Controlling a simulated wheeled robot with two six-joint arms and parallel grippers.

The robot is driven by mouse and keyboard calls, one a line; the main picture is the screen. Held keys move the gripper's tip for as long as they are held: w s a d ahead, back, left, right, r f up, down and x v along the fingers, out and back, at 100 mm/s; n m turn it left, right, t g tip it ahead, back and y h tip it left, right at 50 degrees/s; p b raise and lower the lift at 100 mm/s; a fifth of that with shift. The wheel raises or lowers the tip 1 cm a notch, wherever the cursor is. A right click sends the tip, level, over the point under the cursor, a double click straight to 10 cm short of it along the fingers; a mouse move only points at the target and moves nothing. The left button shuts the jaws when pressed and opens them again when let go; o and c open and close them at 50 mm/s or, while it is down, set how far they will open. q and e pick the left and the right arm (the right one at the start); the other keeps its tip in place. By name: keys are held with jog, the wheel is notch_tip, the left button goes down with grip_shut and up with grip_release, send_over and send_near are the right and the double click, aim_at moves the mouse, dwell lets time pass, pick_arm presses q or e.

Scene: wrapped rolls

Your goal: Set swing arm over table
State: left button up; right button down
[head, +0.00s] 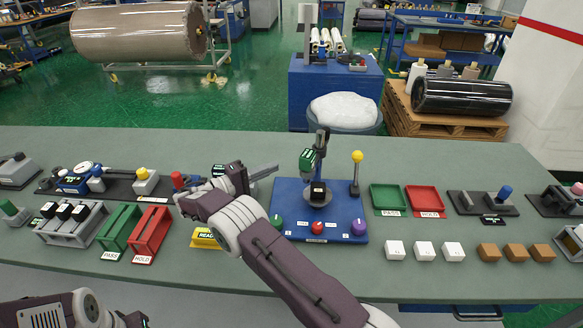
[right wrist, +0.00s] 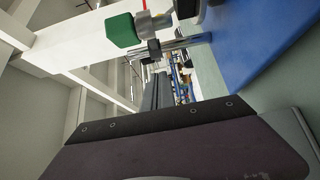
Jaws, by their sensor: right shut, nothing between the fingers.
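The swing arm (head: 314,155) is a dark arm with a green head on a post at the back of a blue base (head: 290,190). Its green head hangs near a small round black table (head: 318,193) on the base; I cannot tell whether it is exactly over it. In the right wrist view the green head (right wrist: 122,30) shows at the top, with a chrome bar beside it. My right gripper (head: 272,171) is shut and empty, just left of the swing arm and apart from it. Only part of my left arm shows at the bottom left; its fingers are out of view.
The base also carries a yellow-knobbed lever (head: 357,158) and green, red and purple knobs. Green (head: 388,197) and red (head: 425,199) trays, white blocks (head: 424,251) and brown blocks (head: 514,252) lie to the right. Racks and gauges fill the left. The bench's front strip is mostly clear.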

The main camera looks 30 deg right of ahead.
jog(key=s+d+p, duration=0.1)
jog(key=s+d, duration=0.2)
jog(key=d, duration=0.3)
jog(key=shift+s+p, duration=0.15)
jog(key=shift+p, duration=0.2)
